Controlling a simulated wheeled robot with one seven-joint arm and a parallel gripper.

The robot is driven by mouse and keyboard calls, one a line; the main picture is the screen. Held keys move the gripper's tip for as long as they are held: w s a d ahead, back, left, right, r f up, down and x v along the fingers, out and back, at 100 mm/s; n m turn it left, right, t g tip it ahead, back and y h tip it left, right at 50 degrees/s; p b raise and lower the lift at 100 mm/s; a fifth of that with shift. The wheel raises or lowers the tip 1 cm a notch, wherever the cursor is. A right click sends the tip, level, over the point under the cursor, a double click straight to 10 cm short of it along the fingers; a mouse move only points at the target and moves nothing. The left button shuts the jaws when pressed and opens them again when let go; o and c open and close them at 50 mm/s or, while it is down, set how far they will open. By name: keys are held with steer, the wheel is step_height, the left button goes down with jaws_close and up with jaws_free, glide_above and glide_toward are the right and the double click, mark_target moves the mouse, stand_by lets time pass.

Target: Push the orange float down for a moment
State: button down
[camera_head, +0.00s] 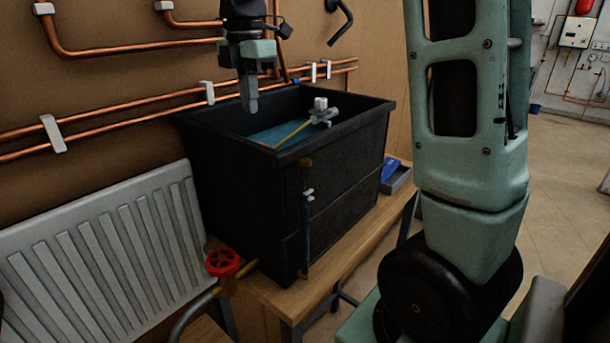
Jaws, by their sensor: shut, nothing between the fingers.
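A black tank (250,185) stands on a wooden bench, with blue water (272,137) inside. A yellow rod (293,133) slopes down to the left from a pale grey valve fitting (321,111) at the tank's right side. I cannot make out the orange float; the tank's near wall may hide it at the rod's lower end.
Copper pipes (135,106) run along the wall behind the tank. A white radiator (105,250) and a red valve wheel (222,262) are at the left. A small grey tray (397,178) with something blue sits right of the tank.

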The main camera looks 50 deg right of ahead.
step_height(320, 180, up, 4)
steer(key=p, duration=0.4)
steer(key=shift+r, duration=0.25)
stand_by(0.4)
